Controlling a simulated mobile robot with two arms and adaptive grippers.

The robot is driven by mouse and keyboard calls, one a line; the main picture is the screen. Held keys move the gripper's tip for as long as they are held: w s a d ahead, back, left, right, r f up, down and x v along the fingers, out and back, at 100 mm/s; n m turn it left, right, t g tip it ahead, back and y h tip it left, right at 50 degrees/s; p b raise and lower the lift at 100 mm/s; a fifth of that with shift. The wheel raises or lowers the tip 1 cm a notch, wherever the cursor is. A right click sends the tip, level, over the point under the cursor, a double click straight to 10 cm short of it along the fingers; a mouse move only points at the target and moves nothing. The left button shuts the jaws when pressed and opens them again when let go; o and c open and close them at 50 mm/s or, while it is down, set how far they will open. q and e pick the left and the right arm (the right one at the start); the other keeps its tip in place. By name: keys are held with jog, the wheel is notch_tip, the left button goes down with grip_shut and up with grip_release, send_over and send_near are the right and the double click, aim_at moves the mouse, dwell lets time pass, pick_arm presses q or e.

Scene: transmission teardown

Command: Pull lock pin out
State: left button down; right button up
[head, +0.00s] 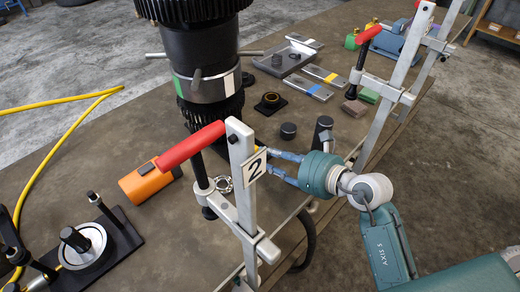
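I cannot clearly identify the lock pin. The upright black gear assembly (205,85) stands behind the clamp, with grey rods sticking out to both sides. My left gripper is not in view.
The clamp's red handle (190,146) reaches left over the brown table. A second red-handled clamp (400,70) stands at the right. An orange block (145,184), a black fixture (90,250) and a grey tray (285,58) occupy the table. A yellow cable (60,145) runs at the left.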

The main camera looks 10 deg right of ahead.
aim_at(260, 163)
jog(key=x, duration=0.5)
jog(key=shift+p, duration=0.4)
